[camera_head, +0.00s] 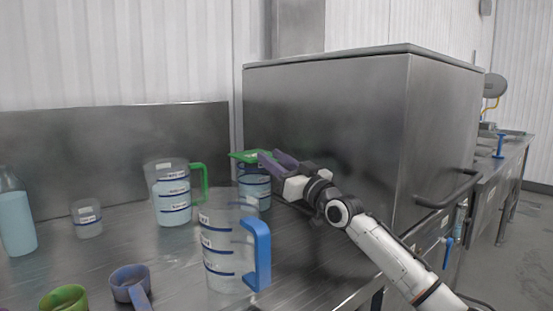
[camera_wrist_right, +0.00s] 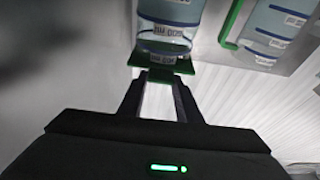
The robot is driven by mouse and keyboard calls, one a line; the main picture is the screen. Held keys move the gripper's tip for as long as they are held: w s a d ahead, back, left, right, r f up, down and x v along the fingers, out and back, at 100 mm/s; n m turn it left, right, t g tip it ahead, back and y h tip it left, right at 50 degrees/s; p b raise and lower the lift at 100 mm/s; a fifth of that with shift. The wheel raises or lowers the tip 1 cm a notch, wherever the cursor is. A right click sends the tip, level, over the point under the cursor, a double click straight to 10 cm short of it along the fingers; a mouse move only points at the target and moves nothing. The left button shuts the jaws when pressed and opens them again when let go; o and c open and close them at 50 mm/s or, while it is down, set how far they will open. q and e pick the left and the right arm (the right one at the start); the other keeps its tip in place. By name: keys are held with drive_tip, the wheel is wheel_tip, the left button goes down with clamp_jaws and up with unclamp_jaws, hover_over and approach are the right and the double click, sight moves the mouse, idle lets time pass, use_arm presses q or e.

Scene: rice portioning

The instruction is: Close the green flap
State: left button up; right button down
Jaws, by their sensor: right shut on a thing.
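The green flap (camera_head: 247,156) is at the top of a clear container (camera_head: 254,187) with blue bands, beside the steel cabinet. It lies roughly level in the head view. My right gripper (camera_head: 272,161) reaches it from the right. In the right wrist view the green flap (camera_wrist_right: 165,67) lies at the fingertips of my right gripper (camera_wrist_right: 162,82), which is shut on it. The container (camera_wrist_right: 168,32) shows just beyond, upside down in the picture. The flap's hinge cannot be made out. My left gripper is not in view.
A green-handled jug (camera_head: 172,188) stands left of the flap container, and a blue-handled jug (camera_head: 222,250) stands in front. A small cup (camera_head: 86,217), a bottle (camera_head: 15,222) and scoops (camera_head: 130,284) are on the left. The steel cabinet (camera_head: 325,120) blocks the right.

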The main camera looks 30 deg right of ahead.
drive_tip(key=shift+w+f, duration=0.2)
drive_tip(key=shift+f, duration=0.7)
drive_tip(key=c, duration=1.3)
unclamp_jaws()
drive_tip(key=shift+s, duration=0.1)
drive_tip(key=shift+s+a, duration=0.1)
drive_tip(key=shift+s+d+r, duration=0.1)
drive_tip(key=shift+s+d, duration=0.3)
drive_tip(key=shift+s, duration=2.4)
drive_tip(key=shift+s+d+r, duration=0.1)
drive_tip(key=shift+s+d, duration=0.3)
drive_tip(key=shift+s, duration=2.45)
drive_tip(key=shift+s+d, duration=0.4)
drive_tip(key=shift+s, duration=2.4)
